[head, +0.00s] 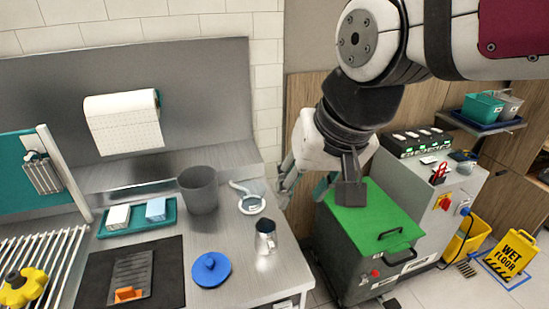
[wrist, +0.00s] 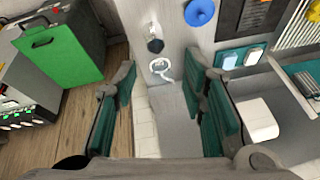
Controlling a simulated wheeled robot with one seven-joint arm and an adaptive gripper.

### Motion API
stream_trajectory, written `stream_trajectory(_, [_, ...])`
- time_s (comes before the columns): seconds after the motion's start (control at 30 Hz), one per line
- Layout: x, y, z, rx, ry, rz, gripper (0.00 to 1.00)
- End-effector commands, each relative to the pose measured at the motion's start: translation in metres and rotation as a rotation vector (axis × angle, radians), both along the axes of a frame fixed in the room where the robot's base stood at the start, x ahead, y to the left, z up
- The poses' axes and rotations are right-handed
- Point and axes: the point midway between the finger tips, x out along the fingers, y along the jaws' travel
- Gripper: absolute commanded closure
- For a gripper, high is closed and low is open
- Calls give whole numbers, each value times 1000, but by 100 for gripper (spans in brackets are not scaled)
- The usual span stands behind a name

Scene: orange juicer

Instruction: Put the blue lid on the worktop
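The blue lid (head: 211,269) is a round disc with a knob on top. It lies flat on the steel worktop (head: 242,287), right of the dark mat; in the wrist view the lid (wrist: 200,12) shows at the top edge. My gripper (head: 285,185) hangs in the air past the worktop's right side, well away from the lid. In the wrist view my gripper (wrist: 163,95) has its teal-padded fingers spread wide with nothing between them.
A metal jug (head: 265,238), a white ring-shaped item (head: 249,201) and a grey bin (head: 198,190) stand near the lid. A teal tray (head: 138,219) holds two packs. A dark mat (head: 98,285) bears an orange-handled tool. A green-topped machine (head: 368,219) stands right of the worktop.

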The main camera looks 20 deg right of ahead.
Motion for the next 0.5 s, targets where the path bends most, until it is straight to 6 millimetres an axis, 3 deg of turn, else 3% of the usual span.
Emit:
stream_trajectory(0.2, [-39,-19,10,-130,-86,136,62])
stream_trajectory(0.5, [-48,-22,11,-171,-101,178,62])
